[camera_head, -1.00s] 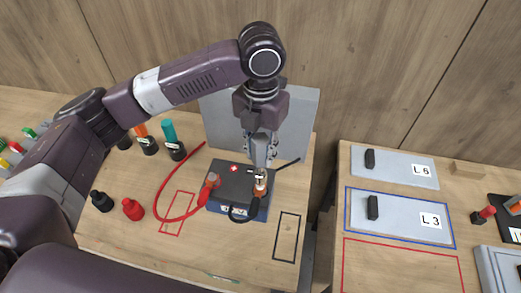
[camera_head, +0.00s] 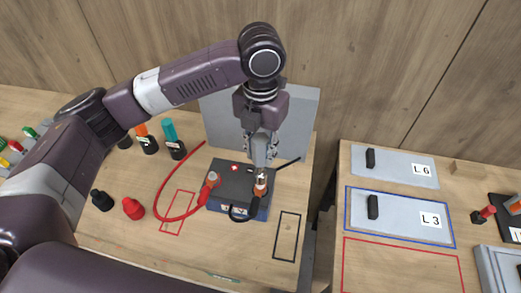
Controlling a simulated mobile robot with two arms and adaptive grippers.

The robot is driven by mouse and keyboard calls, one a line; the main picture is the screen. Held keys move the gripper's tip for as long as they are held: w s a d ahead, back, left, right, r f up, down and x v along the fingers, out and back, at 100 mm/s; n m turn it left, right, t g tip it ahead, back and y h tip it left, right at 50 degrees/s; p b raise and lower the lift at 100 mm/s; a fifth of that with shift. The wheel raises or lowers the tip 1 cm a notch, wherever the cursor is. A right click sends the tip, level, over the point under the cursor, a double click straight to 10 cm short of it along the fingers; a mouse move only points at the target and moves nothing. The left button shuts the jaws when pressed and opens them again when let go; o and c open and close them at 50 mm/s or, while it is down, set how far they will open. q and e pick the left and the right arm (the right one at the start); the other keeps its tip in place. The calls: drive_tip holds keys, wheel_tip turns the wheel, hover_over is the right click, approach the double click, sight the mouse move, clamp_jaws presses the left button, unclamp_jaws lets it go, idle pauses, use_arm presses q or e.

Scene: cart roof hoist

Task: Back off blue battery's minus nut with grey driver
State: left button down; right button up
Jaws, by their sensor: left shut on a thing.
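The blue battery (camera_head: 236,210), with a dark top, stands on the left table. A red cable clamp (camera_head: 208,188) is on its left post. A black cable clamp (camera_head: 245,211) is at the right post, the minus side. My left gripper (camera_head: 262,160) points down just above that right post and is shut on a slim grey thing that looks like the grey driver, mostly hidden by the fingers. Its lower end meets the copper-coloured top of the post (camera_head: 260,186). The nut itself is too small to tell. My right gripper is not in view.
An orange-handled tool (camera_head: 141,130) and a teal-handled tool (camera_head: 169,131) stand in dark holders behind. A black cap (camera_head: 101,201) and a red cap (camera_head: 133,209) stand left. A grey panel (camera_head: 296,122) rises behind the battery. A gap separates the right table with its L3 plate (camera_head: 400,224).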

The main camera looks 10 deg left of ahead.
sight(261, 138)
use_arm(q)
drive_tip(key=shift+f, duration=0.15)
drive_tip(key=shift+f+b, duration=0.55)
drive_tip(key=shift+f, duration=0.6)
drive_tip(key=n, duration=1)
drive_tip(key=shift+r+p, duration=0.65)
drive_tip(key=shift+r, duration=2.95)
drive_tip(key=shift+f, duration=0.1)
